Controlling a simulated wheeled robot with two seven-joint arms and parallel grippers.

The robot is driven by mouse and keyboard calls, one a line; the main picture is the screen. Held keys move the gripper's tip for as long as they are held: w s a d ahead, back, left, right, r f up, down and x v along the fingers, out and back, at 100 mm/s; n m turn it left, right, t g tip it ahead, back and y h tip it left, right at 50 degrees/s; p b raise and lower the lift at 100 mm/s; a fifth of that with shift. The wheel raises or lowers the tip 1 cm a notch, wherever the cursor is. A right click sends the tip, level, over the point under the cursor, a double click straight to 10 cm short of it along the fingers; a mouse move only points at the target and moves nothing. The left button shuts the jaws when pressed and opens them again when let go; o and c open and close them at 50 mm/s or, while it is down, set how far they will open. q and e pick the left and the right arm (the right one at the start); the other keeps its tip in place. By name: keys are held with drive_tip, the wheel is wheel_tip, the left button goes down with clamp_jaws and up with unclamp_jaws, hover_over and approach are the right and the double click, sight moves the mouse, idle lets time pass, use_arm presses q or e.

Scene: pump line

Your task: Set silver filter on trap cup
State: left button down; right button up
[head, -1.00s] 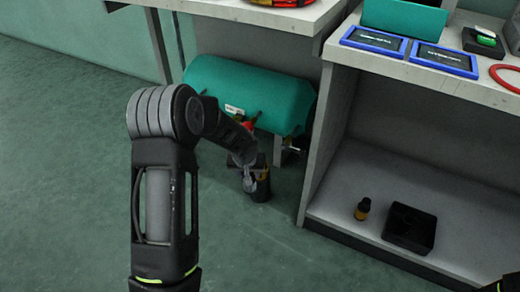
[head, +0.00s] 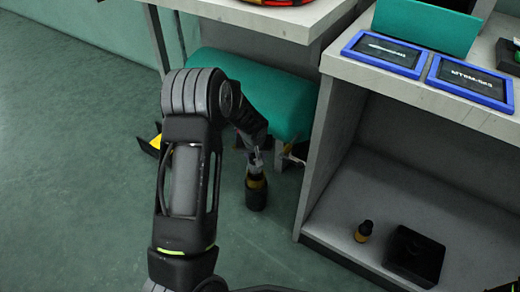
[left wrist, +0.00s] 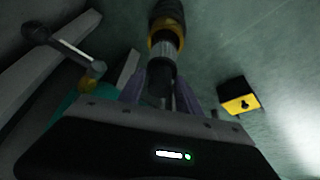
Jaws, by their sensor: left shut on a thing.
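A black cup with a yellow band (head: 256,190), apparently the trap cup, stands upright on the floor beside the bench leg. It also shows at the top of the left wrist view (left wrist: 166,14). My left gripper (head: 257,157) is right above it, reaching down. In the left wrist view my left gripper (left wrist: 160,95) is shut on a dark-ended cylindrical piece with a silver section (left wrist: 166,50), apparently the silver filter. The piece lines up with the cup's yellow ring; I cannot tell if they touch. My right gripper is out of view.
A teal tank (head: 262,95) and a bench leg stand close behind the cup. A black and yellow item (head: 155,143) lies on the floor to the left. The lower shelf holds a small dark bottle (head: 363,231) and a black bin (head: 414,256).

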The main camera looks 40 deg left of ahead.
sight(255, 168)
use_arm(q)
drive_tip(key=shift+f+b, duration=1.9)
drive_tip(key=shift+f, duration=1)
drive_tip(key=shift+s+f, duration=0.1)
drive_tip(key=shift+f, duration=0.45)
drive_tip(key=c, duration=1.1)
unclamp_jaws()
drive_tip(key=p+v, duration=0.5)
drive_tip(key=v, duration=0.6)
drive_tip(key=shift+p, duration=0.3)
